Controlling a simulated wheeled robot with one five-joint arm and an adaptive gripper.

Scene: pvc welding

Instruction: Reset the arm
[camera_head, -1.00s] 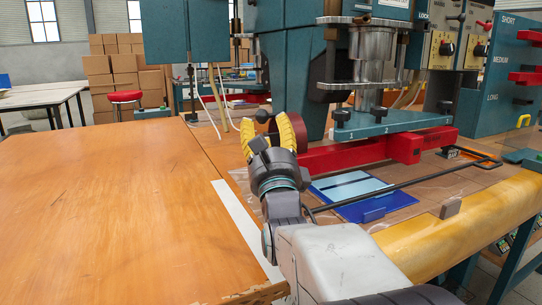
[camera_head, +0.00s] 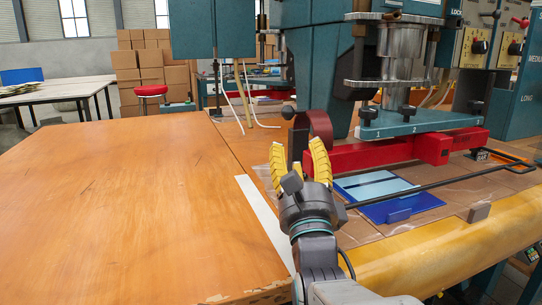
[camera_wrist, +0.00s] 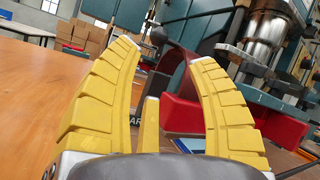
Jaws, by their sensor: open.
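My gripper (camera_head: 298,158) has yellow ribbed fingers and is open and empty. In the head view it is raised over the seam between the wooden table and the welding machine's bench, in front of the machine. In the wrist view its two fingers (camera_wrist: 165,50) stand apart with nothing between them. A third yellow piece shows low in the middle. The dark red curved part of the machine (camera_head: 319,125) appears just behind the right finger. I cannot tell how far apart they are.
The teal welding machine (camera_head: 412,122) with its red base (camera_head: 375,154) stands at the right. A blue sheet (camera_head: 385,207) lies on its bench. A yellow rounded edge (camera_head: 440,245) runs along the front. The wooden table (camera_head: 110,210) at the left is bare. Cardboard boxes (camera_head: 137,70) stand behind.

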